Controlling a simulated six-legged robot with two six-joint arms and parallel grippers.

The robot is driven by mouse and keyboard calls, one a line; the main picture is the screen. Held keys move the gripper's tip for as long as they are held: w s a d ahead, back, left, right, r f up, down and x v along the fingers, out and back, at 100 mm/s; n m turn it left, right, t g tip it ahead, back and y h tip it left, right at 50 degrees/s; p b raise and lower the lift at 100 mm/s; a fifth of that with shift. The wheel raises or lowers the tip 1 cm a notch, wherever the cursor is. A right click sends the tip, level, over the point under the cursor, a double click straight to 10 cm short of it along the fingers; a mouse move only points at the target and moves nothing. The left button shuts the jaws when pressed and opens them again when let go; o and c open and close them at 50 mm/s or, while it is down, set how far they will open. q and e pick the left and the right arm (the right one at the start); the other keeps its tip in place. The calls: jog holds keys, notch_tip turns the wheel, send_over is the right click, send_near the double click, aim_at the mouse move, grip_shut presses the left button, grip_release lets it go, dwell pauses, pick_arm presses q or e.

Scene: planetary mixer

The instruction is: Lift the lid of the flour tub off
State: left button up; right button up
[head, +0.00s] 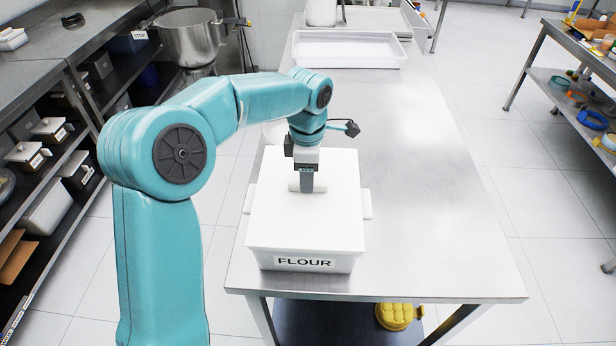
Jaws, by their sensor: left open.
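The flour tub (318,264) is a white box labelled FLOUR, standing at the near left part of the steel table. Its flat white lid (305,225) lies on top of the tub. A white bar-shaped handle (294,187) sits on the lid, partly hidden by my gripper. My left gripper (307,187) points straight down at the handle from above, its fingertips at the handle's height. It is open; whether the fingers touch the handle cannot be told. My right gripper is not in view.
The steel table (420,200) is bare to the right of the tub. A white tray (348,50) lies at its far end. A mixer bowl (190,38) stands at the back left. Shelves with bins line the left side. A yellow object (397,316) sits under the table.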

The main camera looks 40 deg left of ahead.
pick_arm(q)
jog(key=shift+s+d+f, duration=0.15)
jog(key=shift+f, duration=0.25)
jog(key=shift+s+d, duration=0.2)
jog(key=shift+s, duration=0.1)
jog(key=shift+w+a+f, duration=0.2)
jog(key=shift+w+f, duration=0.1)
jog(key=shift+w, duration=0.1)
jog(key=shift+c, duration=1.2)
jog(key=c, duration=0.5)
jog(key=shift+s+d+r, duration=0.15)
jog(key=shift+s, duration=0.1)
grip_shut()
jog(key=shift+w, duration=0.15)
jog(key=shift+r+p, duration=0.4)
jog(key=shift+r, duration=0.05)
jog(key=shift+r+p, duration=0.4)
jog(key=shift+r, duration=0.3)
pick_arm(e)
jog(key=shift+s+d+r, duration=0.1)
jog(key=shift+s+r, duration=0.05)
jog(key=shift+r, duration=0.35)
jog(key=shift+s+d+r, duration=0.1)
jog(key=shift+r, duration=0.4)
